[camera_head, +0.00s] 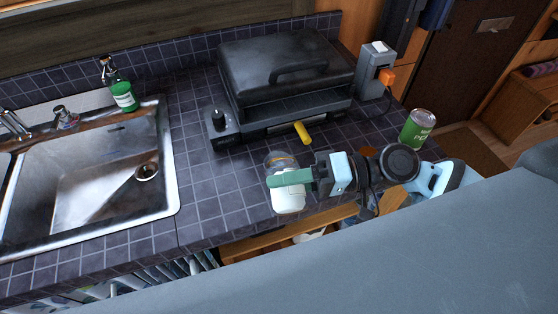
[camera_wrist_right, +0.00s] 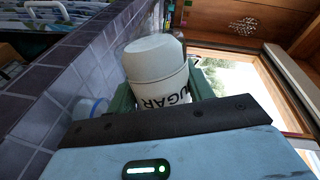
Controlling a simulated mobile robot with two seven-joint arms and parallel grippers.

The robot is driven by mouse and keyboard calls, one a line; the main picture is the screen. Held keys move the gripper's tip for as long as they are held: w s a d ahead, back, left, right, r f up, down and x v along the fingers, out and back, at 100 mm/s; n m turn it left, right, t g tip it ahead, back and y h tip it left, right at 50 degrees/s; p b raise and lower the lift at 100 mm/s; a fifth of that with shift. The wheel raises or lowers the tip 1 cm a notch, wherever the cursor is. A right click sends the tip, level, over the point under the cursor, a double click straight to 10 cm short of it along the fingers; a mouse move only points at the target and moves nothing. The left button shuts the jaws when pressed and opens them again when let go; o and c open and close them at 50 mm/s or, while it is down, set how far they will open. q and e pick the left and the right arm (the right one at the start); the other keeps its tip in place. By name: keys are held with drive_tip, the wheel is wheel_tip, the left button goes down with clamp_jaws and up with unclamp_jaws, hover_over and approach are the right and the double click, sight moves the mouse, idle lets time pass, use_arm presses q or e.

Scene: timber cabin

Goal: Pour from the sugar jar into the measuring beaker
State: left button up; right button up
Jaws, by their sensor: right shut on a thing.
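The white sugar jar (camera_head: 288,200) is held between the green fingers of my right gripper (camera_head: 290,179), over the front of the tiled counter. In the right wrist view the jar (camera_wrist_right: 155,65) shows black SUGAR lettering, partly covered by the gripper. A pale clear shape at the left of the wrist view may be the same vessel. My left gripper is not in view.
The sink (camera_head: 85,180) and a green bottle (camera_head: 123,95) are left. Counter between sink and jar is clear.

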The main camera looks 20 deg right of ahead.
sight(291, 162)
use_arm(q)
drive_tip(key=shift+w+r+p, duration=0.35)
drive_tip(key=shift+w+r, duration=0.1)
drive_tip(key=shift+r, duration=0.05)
use_arm(e)
drive_tip(key=shift+w+r+m, duration=0.4)
drive_tip(key=shift+r+m, duration=0.05)
drive_tip(key=shift+m, duration=0.15)
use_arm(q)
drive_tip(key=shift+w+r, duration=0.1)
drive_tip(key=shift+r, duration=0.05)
use_arm(e)
drive_tip(key=shift+w+f+m+g, duration=0.15)
drive_tip(key=shift+f+m+g, duration=0.15)
drive_tip(key=shift+m, duration=0.4)
idle(0.8)
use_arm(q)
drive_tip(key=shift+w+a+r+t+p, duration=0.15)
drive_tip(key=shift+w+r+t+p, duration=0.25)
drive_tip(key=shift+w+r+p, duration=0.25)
use_arm(e)
drive_tip(key=shift+w+d+r+m+g, duration=0.1)
drive_tip(key=shift+w+r+m+g, duration=0.2)
drive_tip(key=shift+r+m, duration=0.5)
idle(0.4)
